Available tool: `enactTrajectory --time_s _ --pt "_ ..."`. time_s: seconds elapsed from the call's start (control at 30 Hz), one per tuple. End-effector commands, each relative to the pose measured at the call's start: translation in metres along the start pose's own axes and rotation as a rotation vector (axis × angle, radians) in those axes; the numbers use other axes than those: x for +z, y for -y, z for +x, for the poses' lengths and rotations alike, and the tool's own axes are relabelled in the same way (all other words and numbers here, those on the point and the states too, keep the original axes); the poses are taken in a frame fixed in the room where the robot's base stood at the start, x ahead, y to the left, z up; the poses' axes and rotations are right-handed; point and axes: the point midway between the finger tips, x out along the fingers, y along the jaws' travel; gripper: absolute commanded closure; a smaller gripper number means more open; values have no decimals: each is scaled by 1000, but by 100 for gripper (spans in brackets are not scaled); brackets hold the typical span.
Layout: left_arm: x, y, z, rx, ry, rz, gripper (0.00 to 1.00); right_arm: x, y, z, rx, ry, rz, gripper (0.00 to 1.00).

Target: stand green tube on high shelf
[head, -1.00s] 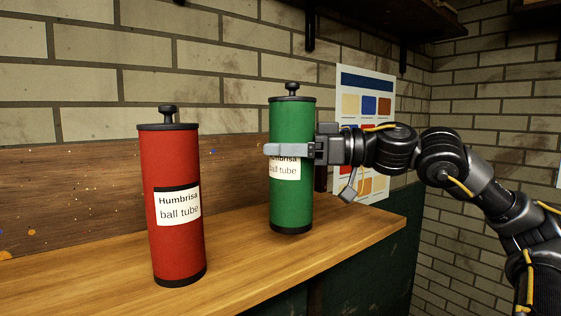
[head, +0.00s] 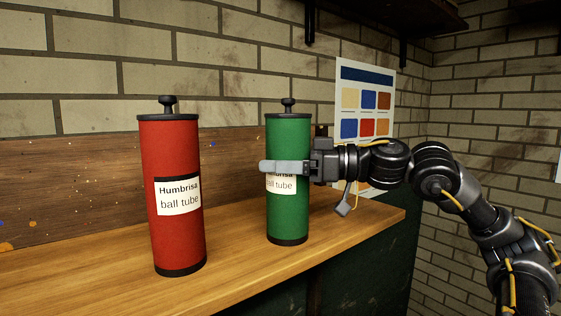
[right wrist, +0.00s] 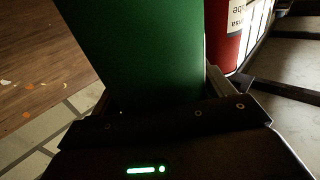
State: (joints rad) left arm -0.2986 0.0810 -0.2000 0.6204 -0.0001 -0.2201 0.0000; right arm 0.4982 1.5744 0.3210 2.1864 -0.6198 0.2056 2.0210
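The green tube (head: 288,213), with black end caps, a knob on top and a white label, is upright over the wooden counter. My right gripper (head: 284,167) comes from the right and is shut around its middle, one grey finger across the label's top. In the right wrist view the green tube (right wrist: 140,45) fills the space between the fingers. I cannot tell whether its base touches the counter. The high shelf (head: 425,14) is a dark board on brackets at the top edge; its upper surface is out of view. My left gripper is not in view.
A similar red tube (head: 172,235) stands upright on the counter (head: 232,262) to the left, with a gap between it and the green one. A colour chart (head: 366,80) hangs on the brick wall behind. The counter's right end is bare.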

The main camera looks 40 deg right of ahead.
Motion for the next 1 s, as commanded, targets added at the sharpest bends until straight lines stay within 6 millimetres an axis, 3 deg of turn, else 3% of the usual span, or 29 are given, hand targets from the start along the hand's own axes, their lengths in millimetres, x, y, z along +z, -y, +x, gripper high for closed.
enactTrajectory --time_s 0.4,0.47,0.67,1.0 --pt "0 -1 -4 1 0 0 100 -5 0 0 0 0 0 10" --pt "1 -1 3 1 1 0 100 -1 0 -3 1 -2 -1 10" --pt "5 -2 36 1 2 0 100 4 0 -29 2 -8 -2 10" --pt "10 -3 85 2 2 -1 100 2 0 -94 2 -5 -1 10"
